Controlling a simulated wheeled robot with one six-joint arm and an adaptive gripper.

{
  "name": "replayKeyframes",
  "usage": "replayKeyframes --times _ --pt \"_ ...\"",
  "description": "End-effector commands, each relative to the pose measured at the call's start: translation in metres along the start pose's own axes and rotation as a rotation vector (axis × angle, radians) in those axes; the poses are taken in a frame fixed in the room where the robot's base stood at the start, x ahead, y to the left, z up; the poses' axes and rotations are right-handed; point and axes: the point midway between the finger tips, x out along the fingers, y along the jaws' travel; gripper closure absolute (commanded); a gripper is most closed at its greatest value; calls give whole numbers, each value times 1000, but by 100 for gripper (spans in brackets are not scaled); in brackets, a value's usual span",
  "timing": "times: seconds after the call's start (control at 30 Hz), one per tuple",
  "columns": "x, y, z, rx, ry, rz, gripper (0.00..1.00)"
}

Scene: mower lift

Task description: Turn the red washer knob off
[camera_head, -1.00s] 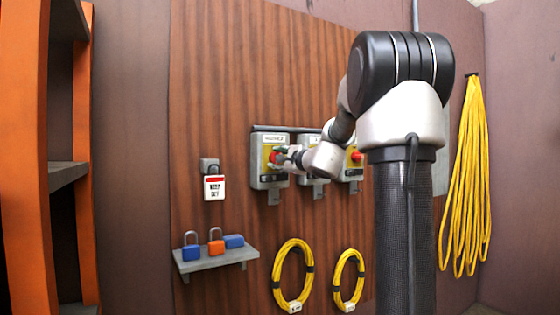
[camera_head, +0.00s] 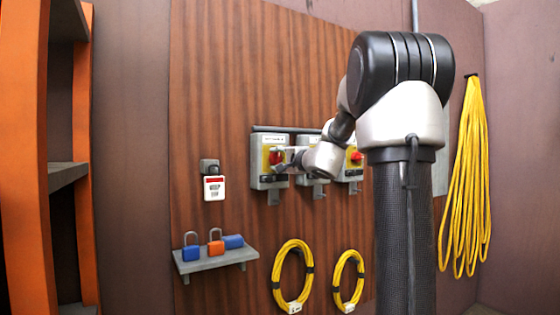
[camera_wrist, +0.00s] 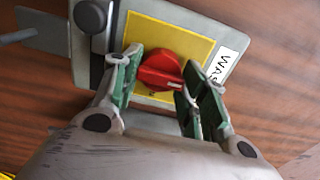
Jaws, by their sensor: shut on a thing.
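The red washer knob (camera_wrist: 160,72) sits on a yellow plate (camera_wrist: 168,35) of a grey switch box. A label beside it reads "WAS", the rest cut off. In the head view, the red knob (camera_head: 275,157) is on the leftmost of three boxes on the wood panel. My gripper (camera_wrist: 161,77) is shut on the knob, with a green-padded finger on each side of it. In the head view, my gripper (camera_head: 288,157) reaches the box from the right and covers part of it. The knob's off mark cannot be read.
Two other switch boxes (camera_head: 353,172) stand to the right, partly behind my arm. A tagged padlock (camera_head: 214,188) hangs at left. A small shelf (camera_head: 215,260) below holds padlocks. Yellow cables (camera_head: 292,275) hang lower down. An orange rack (camera_head: 30,180) stands at far left.

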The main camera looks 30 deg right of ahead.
Motion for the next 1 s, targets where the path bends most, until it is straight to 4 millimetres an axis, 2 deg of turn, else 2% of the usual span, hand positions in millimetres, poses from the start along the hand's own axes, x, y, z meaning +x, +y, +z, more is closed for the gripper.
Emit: replayKeyframes --times 0.17,0.2,0.3,0.67,0.77,1.0 --pt "0 2 0 -1 -1 4 81" --pt "0 2 0 -1 -1 4 55" --pt "0 2 0 -1 -1 4 38" --pt "-3 0 0 0 0 1 38" --pt "-14 0 -1 -1 2 0 38" --pt "-66 0 -1 -1 4 1 38"
